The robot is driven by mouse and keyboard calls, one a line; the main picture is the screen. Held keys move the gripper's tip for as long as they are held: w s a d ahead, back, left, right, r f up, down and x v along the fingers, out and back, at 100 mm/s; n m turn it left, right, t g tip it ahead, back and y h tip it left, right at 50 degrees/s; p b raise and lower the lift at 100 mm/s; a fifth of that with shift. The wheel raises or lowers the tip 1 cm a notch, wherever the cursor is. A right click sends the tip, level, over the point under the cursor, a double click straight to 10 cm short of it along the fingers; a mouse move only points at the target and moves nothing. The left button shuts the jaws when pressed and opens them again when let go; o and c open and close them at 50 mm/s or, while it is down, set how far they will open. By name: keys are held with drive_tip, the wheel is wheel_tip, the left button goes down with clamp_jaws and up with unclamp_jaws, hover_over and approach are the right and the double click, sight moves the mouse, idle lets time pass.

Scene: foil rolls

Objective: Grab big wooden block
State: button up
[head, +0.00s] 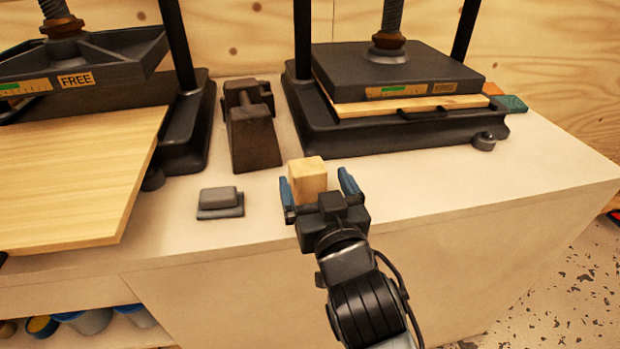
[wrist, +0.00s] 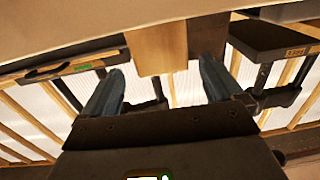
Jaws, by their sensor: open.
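The wooden block (head: 308,178) is a pale, upright block on the white bench top near its front edge. My gripper (head: 318,184) is open, with one blue finger on each side of the block in the head view. The gripper body hides the block's lower part there. In the wrist view the block (wrist: 157,48) shows ahead, between and beyond the two fingertips (wrist: 161,72). The fingers look apart from it, with room on both sides. Whether a finger touches it I cannot tell.
A dark metal weight (head: 253,138) with a handle stands behind left of the block. A small grey block (head: 220,202) lies left. Presses stand at the back right (head: 400,75) and left (head: 80,70), with a wooden board (head: 75,180). The bench (head: 430,195) is clear to the right.

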sight(311, 177)
drive_tip(key=x, duration=0.3)
drive_tip(key=shift+w+a+f, duration=0.1)
drive_tip(key=shift+a, duration=0.05)
drive_tip(key=c, duration=1)
drive_tip(key=shift+c, duration=0.5)
